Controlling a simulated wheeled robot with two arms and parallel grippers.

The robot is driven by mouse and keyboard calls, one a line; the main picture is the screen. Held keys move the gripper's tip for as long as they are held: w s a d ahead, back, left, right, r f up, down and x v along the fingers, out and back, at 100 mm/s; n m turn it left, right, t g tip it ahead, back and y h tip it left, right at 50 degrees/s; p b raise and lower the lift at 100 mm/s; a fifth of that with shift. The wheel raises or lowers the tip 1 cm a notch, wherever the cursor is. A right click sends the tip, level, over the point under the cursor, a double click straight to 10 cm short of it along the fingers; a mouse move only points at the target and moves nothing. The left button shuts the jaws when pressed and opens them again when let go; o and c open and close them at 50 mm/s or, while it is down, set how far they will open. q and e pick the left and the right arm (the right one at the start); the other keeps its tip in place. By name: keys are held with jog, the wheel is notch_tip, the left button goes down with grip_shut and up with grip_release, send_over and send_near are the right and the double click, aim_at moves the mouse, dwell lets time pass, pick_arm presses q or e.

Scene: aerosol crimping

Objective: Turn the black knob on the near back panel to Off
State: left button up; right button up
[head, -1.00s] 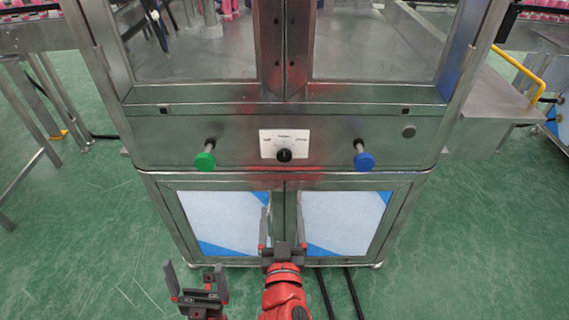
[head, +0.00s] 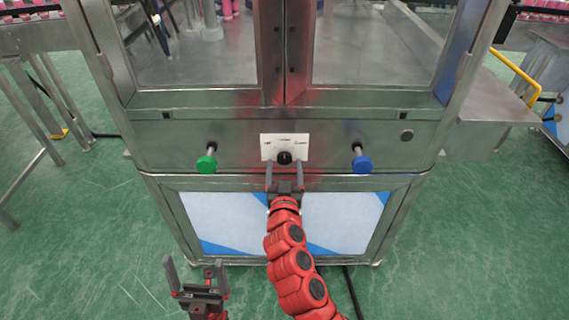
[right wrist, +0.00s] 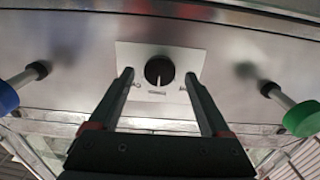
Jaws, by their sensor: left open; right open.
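The black knob (head: 285,158) sits on a white label plate (head: 270,142) in the middle of the steel panel. In the right wrist view the knob (right wrist: 159,70) shows a white pointer mark at its lower edge in that picture. My right gripper (head: 285,168) is open just in front of the knob, one finger to each side. In the right wrist view its fingertips (right wrist: 158,76) flank the knob with gaps, and no contact shows. The label's words are too small to read surely. My left gripper (head: 197,272) is open and empty, low at the left, away from the panel.
A green button (head: 206,164) on a stem sticks out left of the knob, and a blue one (head: 362,163) to the right. Glazed steel doors (head: 210,55) stand above the panel. A yellow rail (head: 520,72) is at the far right.

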jog(key=shift+w, duration=0.45)
jog(key=shift+c, duration=0.2)
grip_shut()
jog(key=shift+n+b, duration=0.3)
jog(key=shift+n, duration=0.7)
jog(key=n, duration=0.2)
jog(key=shift+n, duration=0.3)
jog(key=n, duration=0.5)
jog(key=shift+n, duration=0.3)
